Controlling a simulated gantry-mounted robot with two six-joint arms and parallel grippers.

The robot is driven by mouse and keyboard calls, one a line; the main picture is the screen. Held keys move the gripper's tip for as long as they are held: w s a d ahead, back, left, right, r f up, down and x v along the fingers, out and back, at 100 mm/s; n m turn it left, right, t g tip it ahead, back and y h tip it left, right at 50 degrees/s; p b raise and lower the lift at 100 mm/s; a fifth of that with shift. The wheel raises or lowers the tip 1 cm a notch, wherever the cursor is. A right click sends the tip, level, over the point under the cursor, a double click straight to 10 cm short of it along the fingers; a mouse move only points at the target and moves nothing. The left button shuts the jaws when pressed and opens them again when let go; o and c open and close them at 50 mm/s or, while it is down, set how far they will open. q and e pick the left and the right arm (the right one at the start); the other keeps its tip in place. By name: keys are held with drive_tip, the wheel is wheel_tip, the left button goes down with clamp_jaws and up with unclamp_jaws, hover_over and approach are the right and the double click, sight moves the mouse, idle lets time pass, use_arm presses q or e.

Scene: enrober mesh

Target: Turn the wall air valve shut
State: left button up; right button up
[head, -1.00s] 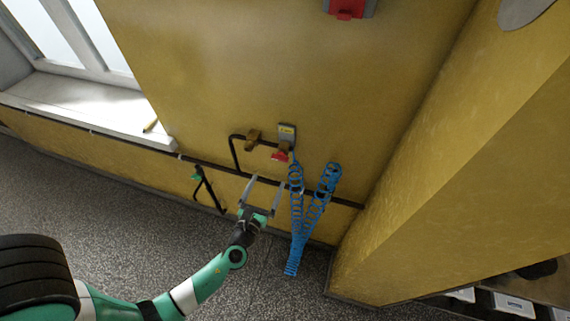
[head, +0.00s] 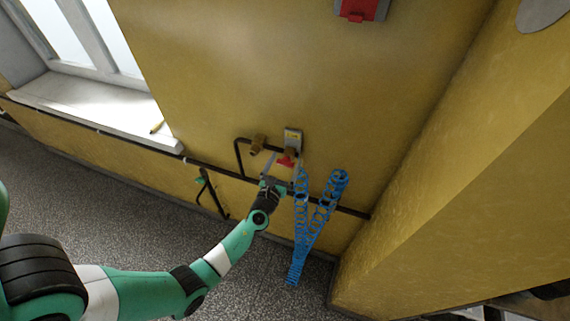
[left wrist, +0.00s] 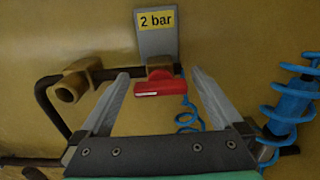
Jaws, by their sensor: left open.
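The air valve has a red handle (head: 285,161) on a brass body (head: 291,152), mounted on the yellow wall below a small grey plate (head: 293,136). In the left wrist view the red handle (left wrist: 160,87) lies crosswise, and the plate (left wrist: 157,38) above it reads "2 bar". My left gripper (head: 284,160) is open in front of the valve. In the left wrist view its two fingers (left wrist: 159,80) stand apart on either side of the red handle, with a gap on both sides; I see no contact. My right gripper is not in view.
A blue coiled hose (head: 302,195) hangs right of the gripper, close to it. A dark pipe (head: 225,173) runs along the wall, with a brass fitting (head: 257,144) left of the valve. A windowsill (head: 100,112) with a yellow object (head: 157,127) is at left.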

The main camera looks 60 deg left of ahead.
use_arm(q)
drive_tip(key=c, duration=1.3)
